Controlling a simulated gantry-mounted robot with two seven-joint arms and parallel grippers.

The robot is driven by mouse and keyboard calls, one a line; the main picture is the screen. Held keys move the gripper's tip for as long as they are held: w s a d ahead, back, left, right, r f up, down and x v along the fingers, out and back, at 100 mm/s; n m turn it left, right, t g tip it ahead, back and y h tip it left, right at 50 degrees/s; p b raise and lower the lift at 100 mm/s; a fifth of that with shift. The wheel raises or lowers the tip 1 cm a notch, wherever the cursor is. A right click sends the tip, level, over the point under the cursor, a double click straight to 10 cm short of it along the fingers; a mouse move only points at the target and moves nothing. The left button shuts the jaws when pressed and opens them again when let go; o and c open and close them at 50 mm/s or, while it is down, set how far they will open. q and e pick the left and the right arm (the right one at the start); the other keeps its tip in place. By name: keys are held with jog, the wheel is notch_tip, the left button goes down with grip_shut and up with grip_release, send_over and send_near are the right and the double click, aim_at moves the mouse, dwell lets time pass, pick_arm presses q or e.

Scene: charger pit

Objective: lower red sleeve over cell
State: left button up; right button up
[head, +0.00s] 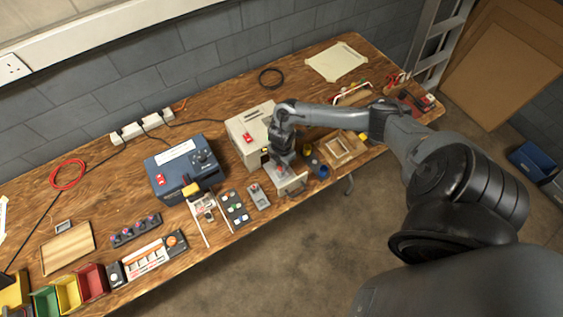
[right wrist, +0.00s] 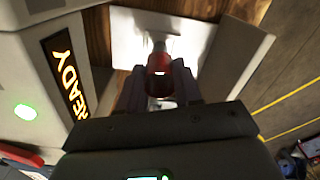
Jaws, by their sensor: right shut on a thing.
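My right gripper (right wrist: 158,82) is shut on the red sleeve (right wrist: 158,62), with one dark finger on each side of it. A pale, greyish cylinder end shows just beyond the sleeve over a white plate (right wrist: 125,40); I cannot tell for sure whether it is the cell or how far the sleeve is around it. In the head view my right gripper (head: 283,172) points down at the front of the bench, beside the off-white box (head: 243,140). The sleeve is a small red spot there, and the cell cannot be made out. My left gripper is not in view.
A lit amber READY display (right wrist: 66,75) and a green light (right wrist: 26,111) are close on the left in the wrist view. A blue power unit (head: 183,172) stands left of the off-white box. A wooden tray (head: 340,148) lies to the right of my gripper.

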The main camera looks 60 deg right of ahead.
aim_at(281, 169)
dwell(0.5)
jog(key=shift+f, duration=0.15)
jog(key=shift+f+b, duration=0.7)
jog(key=shift+f, duration=0.15)
jog(key=shift+f+b, duration=0.7)
jog(key=shift+f, duration=0.3)
jog(key=shift+f, duration=0.2)
jog(key=shift+f, duration=0.3)
dwell(0.5)
jog(key=o, duration=1.1)
jog(key=shift+c, duration=0.2)
